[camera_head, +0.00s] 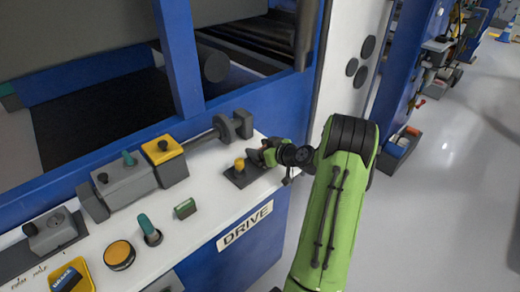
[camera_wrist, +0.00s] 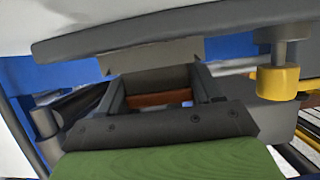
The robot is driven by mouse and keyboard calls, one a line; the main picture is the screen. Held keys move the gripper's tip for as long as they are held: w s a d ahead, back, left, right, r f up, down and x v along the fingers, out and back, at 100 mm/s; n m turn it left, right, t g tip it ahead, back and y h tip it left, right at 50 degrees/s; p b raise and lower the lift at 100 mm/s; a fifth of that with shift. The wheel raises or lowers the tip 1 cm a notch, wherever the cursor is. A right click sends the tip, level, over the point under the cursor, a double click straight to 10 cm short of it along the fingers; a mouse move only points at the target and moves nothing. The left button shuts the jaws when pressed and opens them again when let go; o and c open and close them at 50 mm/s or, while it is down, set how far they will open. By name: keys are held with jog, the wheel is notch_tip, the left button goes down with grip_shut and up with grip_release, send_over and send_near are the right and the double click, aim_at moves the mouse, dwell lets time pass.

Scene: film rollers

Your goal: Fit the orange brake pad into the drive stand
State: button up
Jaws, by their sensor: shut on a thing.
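My gripper (camera_head: 262,154) is over the right end of the white bench, just right of a yellow knob on a dark base (camera_head: 240,175). In the wrist view, the two dark fingers (camera_wrist: 157,80) converge on a grey plate. A dull orange-brown strip, which I take for the orange brake pad (camera_wrist: 158,98), shows between them; most of it is hidden. The drive stand cannot be picked out with certainty; a grey bracket with a shaft and discs (camera_head: 232,126) stands behind the gripper, above the DRIVE label (camera_head: 245,224). Whether the held piece touches anything cannot be told.
A grey block with a yellow top (camera_head: 165,155), a small green-faced block (camera_head: 185,208), a teal-handled lever (camera_head: 149,231) and an orange-topped disc (camera_head: 118,254) stand left on the bench. A blue machine frame (camera_head: 182,60) rises behind.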

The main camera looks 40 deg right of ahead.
jog(key=shift+f+b, duration=0.15)
jog(key=shift+b, duration=0.4)
dwell(0.4)
jog(key=o, duration=1.3)
jog(key=shift+c, duration=0.2)
jog(key=shift+o, duration=0.6)
jog(key=shift+r+p, duration=1.75)
jog(key=shift+r, duration=1.8)
